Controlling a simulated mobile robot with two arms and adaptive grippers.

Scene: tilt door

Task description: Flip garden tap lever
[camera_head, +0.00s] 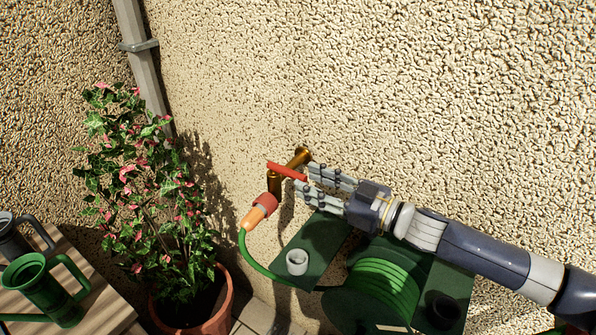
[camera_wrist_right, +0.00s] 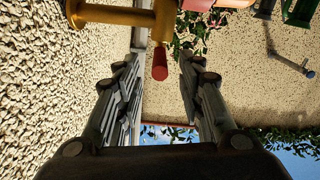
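The brass garden tap (camera_head: 301,156) sticks out from the rough wall, with its spout pointing down. Its red lever (camera_head: 284,170) lies across the top of the tap, pointing to the left and slightly up. My right gripper (camera_head: 309,184) reaches in from the right, with its fingertips at the right end of the lever. In the right wrist view, the red lever end (camera_wrist_right: 160,64) sits between the spread fingertips (camera_wrist_right: 161,58), with gaps on both sides. The brass tap body (camera_wrist_right: 115,15) lies beyond the fingers. My left gripper is out of view.
An orange hose connector (camera_head: 259,211) hangs below the tap, with a green hose running to a hose reel (camera_head: 376,292) under my right arm. A potted plant (camera_head: 140,195) stands to the left. A wooden table (camera_head: 98,292) holds green (camera_head: 42,288) and grey watering cans.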

